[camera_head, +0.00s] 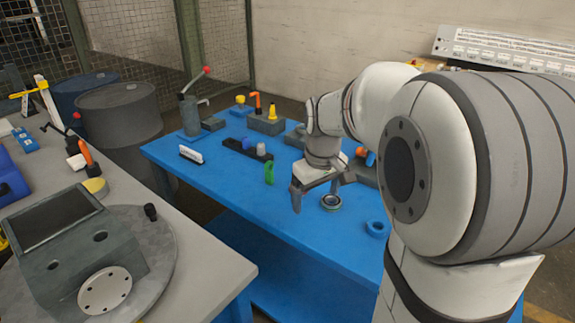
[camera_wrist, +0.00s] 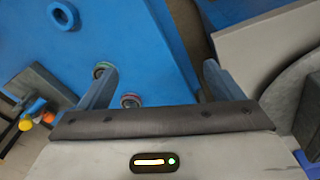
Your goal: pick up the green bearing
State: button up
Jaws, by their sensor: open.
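My gripper (camera_head: 316,196) is open and empty above the blue table, fingers pointing down. A small round bearing (camera_head: 331,202) with a pale metallic rim and dark centre lies flat on the table by its right finger. The wrist view shows two small bearings: one (camera_wrist: 101,68) partly behind the left finger's tip, and one (camera_wrist: 131,100) just inside that finger, near the palm edge. A bright green upright part (camera_head: 269,173) stands left of my gripper.
A blue ring (camera_head: 376,228) lies right of the bearing near the table's front edge. A dark holder (camera_head: 245,149), a white-and-black block (camera_head: 191,154) and a lever press (camera_head: 190,112) stand at the back left. The table's front left is clear. A grey workbench (camera_head: 205,262) is at left.

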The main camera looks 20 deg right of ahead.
jog(key=w+d+f+n, duration=0.2)
jog(key=w+d+f, duration=0.2)
jog(key=w+d, duration=0.5)
jog(key=n+g, duration=0.1)
jog(key=n, duration=0.1)
send_near(332, 198)
jog(key=s, duration=0.2)
jog(key=shift+w+a+f+p, duration=0.1)
jog(key=shift+f+p, duration=0.15)
jog(key=shift+f, duration=1.15)
jog(key=shift+w+a+f+p, duration=0.15)
jog(key=shift+f+p, duration=0.15)
jog(key=shift+f, duration=1.15)
jog(key=shift+w+a+f+p, duration=0.1)
jog(key=shift+f+p, duration=0.15)
jog(key=shift+f, duration=1.15)
jog(key=shift+c, duration=0.6)
jog(key=c, duration=1.2)
